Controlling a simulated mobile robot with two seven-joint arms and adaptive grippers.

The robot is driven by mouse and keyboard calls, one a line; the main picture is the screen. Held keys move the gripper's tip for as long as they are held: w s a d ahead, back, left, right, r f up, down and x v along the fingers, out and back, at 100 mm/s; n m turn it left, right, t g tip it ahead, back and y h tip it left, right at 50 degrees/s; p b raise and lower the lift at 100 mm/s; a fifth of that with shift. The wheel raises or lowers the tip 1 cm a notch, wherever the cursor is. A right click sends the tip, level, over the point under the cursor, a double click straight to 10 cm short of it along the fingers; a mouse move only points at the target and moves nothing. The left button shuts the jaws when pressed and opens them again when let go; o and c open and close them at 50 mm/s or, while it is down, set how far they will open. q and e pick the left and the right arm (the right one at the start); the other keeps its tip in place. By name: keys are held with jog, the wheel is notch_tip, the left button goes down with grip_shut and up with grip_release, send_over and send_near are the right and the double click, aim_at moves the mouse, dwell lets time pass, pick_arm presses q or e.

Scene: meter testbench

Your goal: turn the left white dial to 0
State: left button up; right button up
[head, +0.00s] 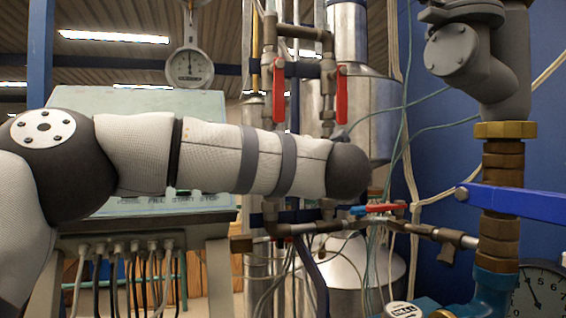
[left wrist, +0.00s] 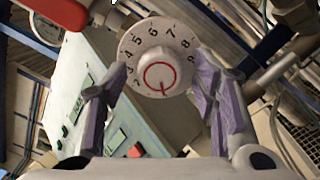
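In the left wrist view a white dial (left wrist: 134,47) shows black numbers along its upper and side edge. A round white knob (left wrist: 160,73) with a red ring stands out from its middle. A small red mark sits at the knob's lower edge; the numbers below are hidden by the knob. My left gripper (left wrist: 164,79) is open, one purple-padded finger on each side of the knob. I cannot tell whether either finger touches it. In the head view my left arm crosses in front, and the dial and left gripper cannot be made out. My right gripper is not in view.
A grey console (head: 100,232) with cables below stands behind my left arm. Pipes with red valve handles (head: 341,95) rise behind the arm's end. A blue lever (head: 520,203) and a thick pipe (head: 500,215) stand at right. A round gauge (head: 189,67) hangs above.

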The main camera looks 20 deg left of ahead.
pick_arm(q)
jog(key=v, duration=1.2)
